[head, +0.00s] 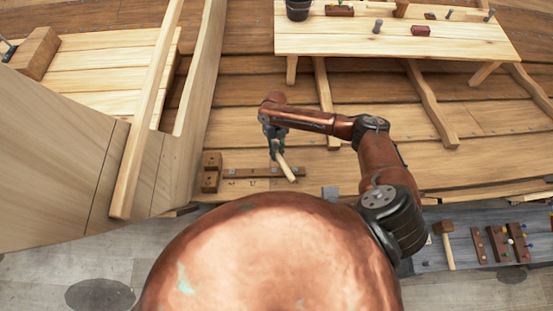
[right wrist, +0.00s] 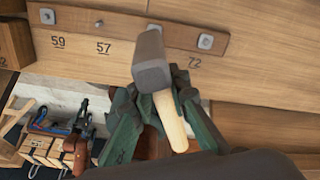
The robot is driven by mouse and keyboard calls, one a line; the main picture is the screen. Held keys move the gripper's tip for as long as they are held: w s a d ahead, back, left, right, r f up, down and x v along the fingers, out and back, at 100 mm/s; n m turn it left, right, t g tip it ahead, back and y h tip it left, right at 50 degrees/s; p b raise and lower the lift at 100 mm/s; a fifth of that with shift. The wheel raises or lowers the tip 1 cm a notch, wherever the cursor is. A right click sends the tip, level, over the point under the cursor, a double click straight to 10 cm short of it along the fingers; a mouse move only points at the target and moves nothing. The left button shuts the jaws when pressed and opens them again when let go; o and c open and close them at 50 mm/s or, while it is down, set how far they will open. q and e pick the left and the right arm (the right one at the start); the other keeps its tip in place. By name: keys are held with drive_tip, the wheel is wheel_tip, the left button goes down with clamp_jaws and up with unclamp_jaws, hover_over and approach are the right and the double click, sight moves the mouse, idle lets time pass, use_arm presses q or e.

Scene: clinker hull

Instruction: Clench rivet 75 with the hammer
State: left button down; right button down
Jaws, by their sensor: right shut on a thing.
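My right gripper (head: 274,138) is shut on the hammer, whose pale wooden handle (head: 286,167) points down toward the planks in the head view. In the right wrist view the gripper (right wrist: 160,112) grips the handle (right wrist: 172,122), close to the grey hammer head (right wrist: 152,66). The head overlaps the wooden strip (right wrist: 120,27) in the picture; I cannot tell if it touches. My left gripper is not in view.
A wooden bench (head: 400,38) with a dark bucket (head: 298,9) and small parts stands at the back. A wooden block (head: 211,172) sits at the strip's left end. A mallet (head: 446,245) and peg racks lie on the grey surface at right. Curved frames cross the hull.

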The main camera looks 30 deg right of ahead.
drive_tip(key=p+v, duration=0.2)
drive_tip(key=v, duration=0.3)
drive_tip(key=shift+r+p, duration=0.1)
drive_tip(key=shift+p, duration=0.3)
idle(0.6)
